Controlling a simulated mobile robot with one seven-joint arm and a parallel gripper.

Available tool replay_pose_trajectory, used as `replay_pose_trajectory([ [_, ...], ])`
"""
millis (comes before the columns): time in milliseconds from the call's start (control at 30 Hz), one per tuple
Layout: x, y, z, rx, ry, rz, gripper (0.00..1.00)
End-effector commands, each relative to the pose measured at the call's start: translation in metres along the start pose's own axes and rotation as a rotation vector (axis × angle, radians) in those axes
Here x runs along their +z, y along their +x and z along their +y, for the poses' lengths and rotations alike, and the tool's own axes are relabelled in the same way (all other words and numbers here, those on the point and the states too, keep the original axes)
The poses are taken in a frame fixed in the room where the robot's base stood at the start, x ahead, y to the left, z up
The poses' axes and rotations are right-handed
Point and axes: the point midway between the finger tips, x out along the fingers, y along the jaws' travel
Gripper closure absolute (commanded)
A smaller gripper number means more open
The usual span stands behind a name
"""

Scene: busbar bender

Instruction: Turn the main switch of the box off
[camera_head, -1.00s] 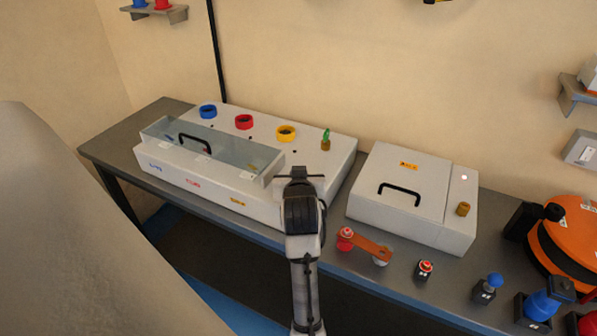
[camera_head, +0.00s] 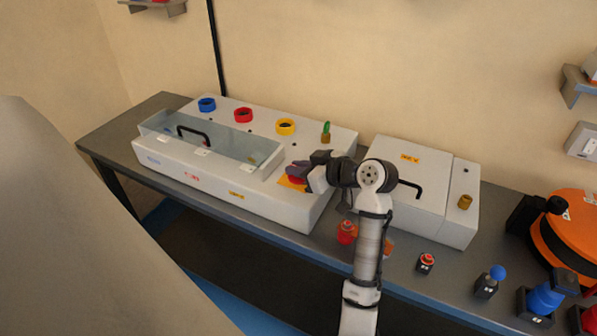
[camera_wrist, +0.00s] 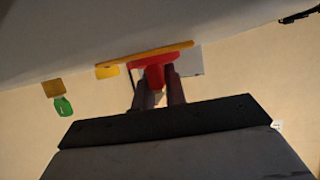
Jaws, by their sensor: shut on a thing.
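The box is the long light-grey cabinet (camera_head: 262,200) on the bench, with a clear cover. At its right front, a yellow plate (camera_head: 289,184) shows beside my gripper (camera_head: 298,171), whose fingers point left. In the wrist view the yellow plate (camera_wrist: 170,50) appears edge-on, with the red switch handle (camera_wrist: 154,65) standing from it. My gripper (camera_wrist: 157,85) is shut on this red handle, one finger on each side. The fingers hide part of the handle, and its exact angle is hard to tell in the head view.
A green piece on a brass base (camera_head: 326,136) stands on the box behind my gripper. To the right are a second grey box (camera_head: 412,228) with a black handle, partly behind my arm, a red button (camera_head: 426,263) and a blue knob (camera_head: 497,273). Wall shelves hang above.

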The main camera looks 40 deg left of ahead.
Motion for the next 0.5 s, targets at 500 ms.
replay_pose_trajectory([
  [500,0.0006,0.0003,0.0004,-0.17,-0.07,-0.001,1.0],
])
